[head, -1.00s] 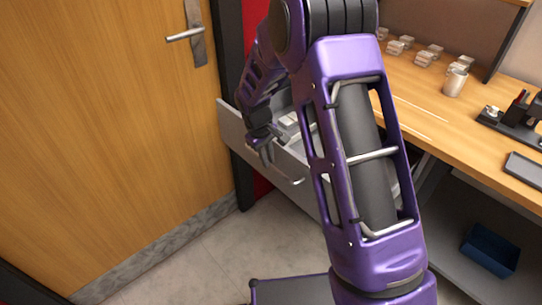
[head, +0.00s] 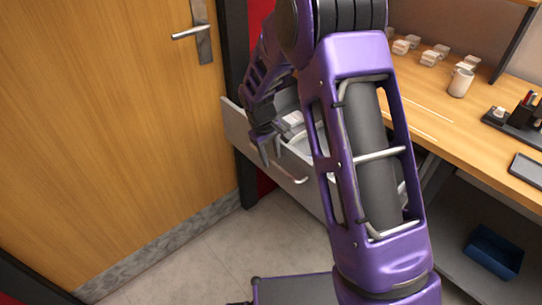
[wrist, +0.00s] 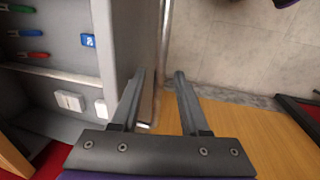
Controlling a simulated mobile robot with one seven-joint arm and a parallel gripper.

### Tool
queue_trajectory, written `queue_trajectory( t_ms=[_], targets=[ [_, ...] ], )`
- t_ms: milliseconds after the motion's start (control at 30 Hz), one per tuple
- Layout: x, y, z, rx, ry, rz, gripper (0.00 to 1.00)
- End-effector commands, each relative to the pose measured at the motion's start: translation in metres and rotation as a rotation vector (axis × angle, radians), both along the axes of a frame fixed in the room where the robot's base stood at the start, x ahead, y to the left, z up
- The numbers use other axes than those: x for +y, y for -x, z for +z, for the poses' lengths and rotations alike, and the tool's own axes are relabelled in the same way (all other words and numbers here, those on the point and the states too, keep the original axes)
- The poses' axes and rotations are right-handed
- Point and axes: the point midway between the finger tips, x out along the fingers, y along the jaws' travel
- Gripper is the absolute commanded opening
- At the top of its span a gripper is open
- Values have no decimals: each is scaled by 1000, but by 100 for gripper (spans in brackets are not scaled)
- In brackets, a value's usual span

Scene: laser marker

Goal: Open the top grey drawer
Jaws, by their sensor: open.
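The grey drawer (head: 236,125) stands pulled out from under the wooden counter, in the head view left of my arm. Its silver bar handle (head: 296,179) is on its front face; part of the drawer is hidden behind my arm. My gripper (head: 267,155) is open over the drawer's front edge. In the wrist view the two fingers of my gripper (wrist: 160,75) are apart, with the handle bar (wrist: 166,30) passing between them in the picture. I cannot tell if they touch it. The drawer's front wall (wrist: 115,45) is left of the bar.
Pens (wrist: 30,55) and white boxes (wrist: 70,101) lie inside the drawer. A wooden door (head: 120,130) with a metal handle is close on the left. A blue bin (head: 494,252) is below right. Tiled floor (head: 200,255) in front is clear.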

Motion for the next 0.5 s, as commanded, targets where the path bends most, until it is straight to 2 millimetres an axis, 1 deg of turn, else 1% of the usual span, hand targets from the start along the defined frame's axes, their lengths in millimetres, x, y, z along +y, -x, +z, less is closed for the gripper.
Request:
queue_trajectory(
  t_ms=[167,500],
  targets=[
    [6,2,35,-6,-2,2,45],
    [18,12,117,-6,-2,1,45]
  ],
)
